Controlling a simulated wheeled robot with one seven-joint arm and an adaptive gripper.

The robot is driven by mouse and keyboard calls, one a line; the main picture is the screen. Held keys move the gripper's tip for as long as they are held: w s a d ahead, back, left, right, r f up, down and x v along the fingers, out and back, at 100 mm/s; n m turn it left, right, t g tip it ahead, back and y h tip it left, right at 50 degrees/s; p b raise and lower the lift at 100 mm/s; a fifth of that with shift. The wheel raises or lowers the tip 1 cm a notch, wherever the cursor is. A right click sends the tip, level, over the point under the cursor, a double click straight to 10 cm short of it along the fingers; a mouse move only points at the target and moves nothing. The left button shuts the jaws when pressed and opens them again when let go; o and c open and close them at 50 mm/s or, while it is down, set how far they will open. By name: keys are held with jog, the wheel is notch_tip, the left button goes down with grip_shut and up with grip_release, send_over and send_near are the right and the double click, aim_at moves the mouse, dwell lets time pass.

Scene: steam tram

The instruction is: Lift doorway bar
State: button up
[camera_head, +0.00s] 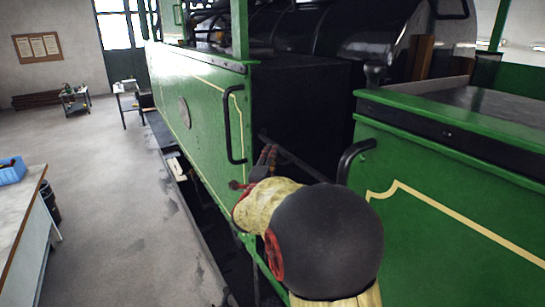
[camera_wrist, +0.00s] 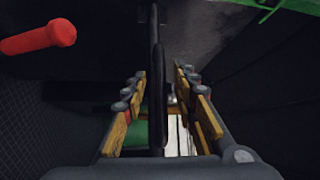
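The doorway bar (camera_head: 300,163) is a thin dark bar across the opening between the two green side panels of the tram. In the wrist view the dark bar (camera_wrist: 156,110) runs lengthwise between the two fingers of my gripper (camera_wrist: 160,75). The wooden-faced finger pads stand apart with visible gaps on both sides of the bar, so the gripper is open around it. In the head view my gripper (camera_head: 268,155) is at the bar's left end, and my wrist hides part of the doorway below it.
Black curved handrails stand on the left panel (camera_head: 234,125) and the right panel (camera_head: 357,160). A red rounded rod (camera_wrist: 40,38) shows left of the fingers in the wrist view. A workbench (camera_head: 25,215) with a blue bin (camera_head: 12,171) stands left. The floor between is clear.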

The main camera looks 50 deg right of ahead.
jog(key=shift+c, duration=0.4)
grip_shut()
dwell(0.5)
